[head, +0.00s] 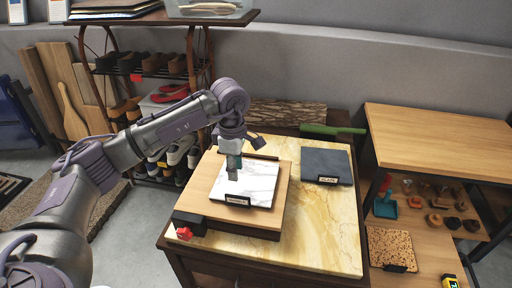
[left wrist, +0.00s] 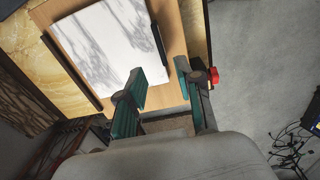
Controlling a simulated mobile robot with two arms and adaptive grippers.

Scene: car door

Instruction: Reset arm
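My left gripper (head: 234,168) hangs from the left arm over a white marble slab (head: 262,190) in the head view. In the left wrist view its two green fingers (left wrist: 160,78) stand apart with nothing between them. The marble slab (left wrist: 105,45) lies on a light wooden board (head: 212,195) with a small black label at its front edge. I cannot tell how high the fingertips are above it. My right gripper is not in view.
The board rests on a yellow marble-topped table (head: 325,240), with a red knob (head: 184,233) at its front left corner. A dark slate slab (head: 326,165) and a green long object (head: 331,130) lie behind right. A wooden table (head: 440,135) stands right, a shoe rack (head: 150,70) behind.

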